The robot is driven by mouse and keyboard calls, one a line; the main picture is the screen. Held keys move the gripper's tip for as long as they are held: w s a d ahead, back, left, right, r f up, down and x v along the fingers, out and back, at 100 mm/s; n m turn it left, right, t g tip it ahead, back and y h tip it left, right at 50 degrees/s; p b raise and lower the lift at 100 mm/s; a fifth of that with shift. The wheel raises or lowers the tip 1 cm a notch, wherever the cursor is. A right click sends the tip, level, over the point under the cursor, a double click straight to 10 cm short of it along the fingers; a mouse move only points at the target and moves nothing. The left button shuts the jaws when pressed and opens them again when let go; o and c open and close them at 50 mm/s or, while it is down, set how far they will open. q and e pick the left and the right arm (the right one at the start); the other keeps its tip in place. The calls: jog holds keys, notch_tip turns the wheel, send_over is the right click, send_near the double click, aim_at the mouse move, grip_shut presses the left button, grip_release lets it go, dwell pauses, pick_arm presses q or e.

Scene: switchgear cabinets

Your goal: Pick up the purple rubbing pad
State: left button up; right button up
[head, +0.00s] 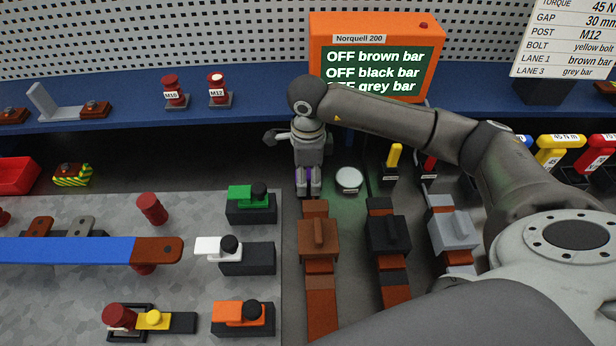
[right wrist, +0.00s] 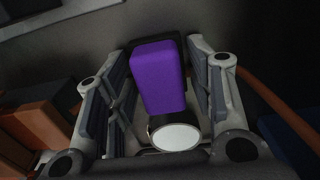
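The purple rubbing pad (right wrist: 158,78) is a purple block that stands between the two fingers of my right gripper (right wrist: 164,85) in the right wrist view. The fingers are spread on either side of it, with narrow dark gaps that look like clearance. In the head view my right gripper (head: 308,185) points down behind the brown bar's block, and only a sliver of purple shows between its fingers. The pad's lower part is hidden in both views. My left gripper is in neither view.
A round white-topped piece (head: 348,179) stands close to the right of my right gripper. Brown (head: 318,240), black (head: 387,236) and grey (head: 453,231) blocks sit on bars in front. A yellow-handled tool (head: 393,158) stands farther right. An orange display box (head: 320,45) stands behind.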

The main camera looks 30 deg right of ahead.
jog(key=c, duration=0.6)
jog(key=shift+r, duration=0.1)
jog(key=shift+w+r, duration=0.1)
jog(key=shift+r, duration=0.45)
jog(key=s+a+r+b, duration=0.1)
jog(key=s+r, duration=0.2)
jog(key=s, duration=0.1)
jog(key=s+a+r+b, duration=0.1)
jog(key=s+a+r, duration=0.1)
jog(key=s+r, duration=0.2)
jog(key=s+a+r+b, duration=0.2)
jog(key=s+r, duration=0.2)
jog(key=shift+s+r, duration=0.2)
jog(key=shift+s+a+r, duration=0.1)
jog(key=shift+s+r, duration=0.05)
jog(key=shift+s, duration=0.25)
